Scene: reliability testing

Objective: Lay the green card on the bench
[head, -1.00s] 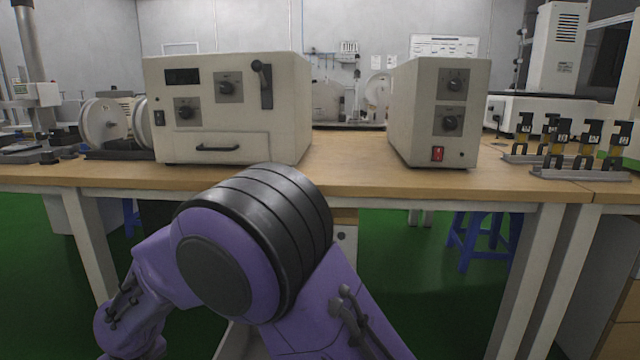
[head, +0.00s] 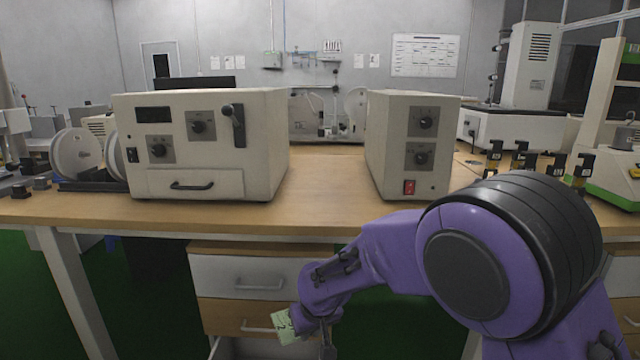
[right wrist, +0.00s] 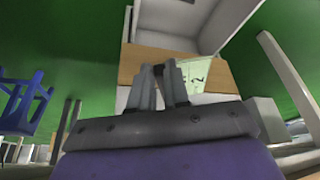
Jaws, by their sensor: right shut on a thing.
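The small pale green card (head: 284,327) with dark marks is low in front of the bench drawers, below the level of the bench top (head: 325,208). My right gripper (head: 303,322) is shut on it. The right wrist view also shows the card (right wrist: 206,76), sticking out beside the closed fingers (right wrist: 161,72); the part between the fingers is hidden. My left gripper is not in view.
A large beige instrument (head: 205,145) and a narrower one (head: 412,145) stand on the bench, with bare wood between and in front of them. Black-topped holders (head: 520,158) stand at the right. Drawers (head: 255,278) sit under the bench top.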

